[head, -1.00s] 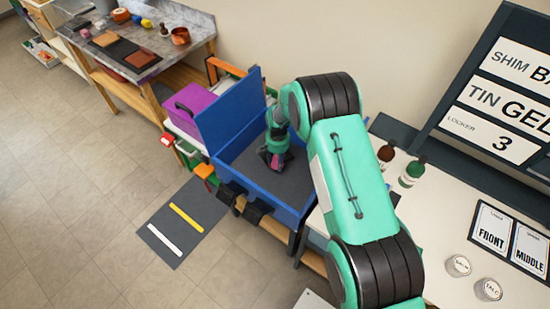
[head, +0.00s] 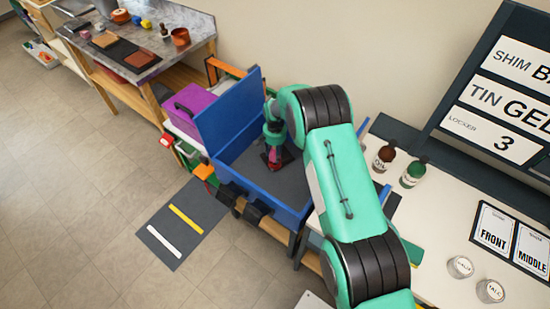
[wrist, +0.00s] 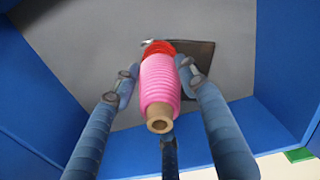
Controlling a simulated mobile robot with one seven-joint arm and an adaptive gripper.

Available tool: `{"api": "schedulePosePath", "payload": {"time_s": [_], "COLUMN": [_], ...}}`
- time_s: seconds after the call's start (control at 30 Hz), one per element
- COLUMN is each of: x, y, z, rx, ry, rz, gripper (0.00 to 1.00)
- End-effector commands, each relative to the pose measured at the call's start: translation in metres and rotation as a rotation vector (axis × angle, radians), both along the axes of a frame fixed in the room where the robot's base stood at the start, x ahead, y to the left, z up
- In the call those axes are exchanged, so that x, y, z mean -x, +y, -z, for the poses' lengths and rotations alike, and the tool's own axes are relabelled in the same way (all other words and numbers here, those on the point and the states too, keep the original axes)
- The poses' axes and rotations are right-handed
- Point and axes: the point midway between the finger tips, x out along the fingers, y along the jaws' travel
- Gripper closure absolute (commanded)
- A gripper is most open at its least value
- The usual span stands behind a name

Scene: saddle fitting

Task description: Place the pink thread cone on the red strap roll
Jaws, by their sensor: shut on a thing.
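The pink thread cone (wrist: 160,85) is between the fingers of my gripper (wrist: 157,70), which is shut on it. Its tan core end faces the wrist camera. The red strap roll (wrist: 158,47) shows just beyond the cone's far end, partly hidden by it. Cone and roll overlap in the wrist view; I cannot tell whether they touch. In the head view my gripper (head: 274,148) is inside the blue box, with the pink and red small and partly covered by it.
A dark brown square (wrist: 203,55) lies on the grey floor of the blue box (head: 229,108), under or beside the roll. The box's walls and raised lid surround my gripper. A purple case (head: 188,105) stands left; two bottles (head: 413,174) stand on the right-hand table.

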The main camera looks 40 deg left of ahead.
Motion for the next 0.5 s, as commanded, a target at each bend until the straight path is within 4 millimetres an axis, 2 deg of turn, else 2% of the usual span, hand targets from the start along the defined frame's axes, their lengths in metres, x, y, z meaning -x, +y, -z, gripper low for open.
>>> {"api": "schedulePosePath", "payload": {"time_s": [0.23, 0.5], "x": [0.001, 0.000], "y": [-0.001, 0.000], "z": [0.027, 0.030], "rx": [0.001, 0.000], "ry": [0.001, 0.000], "rz": [0.000, 0.000], "gripper": [0.86, 0.86]}}
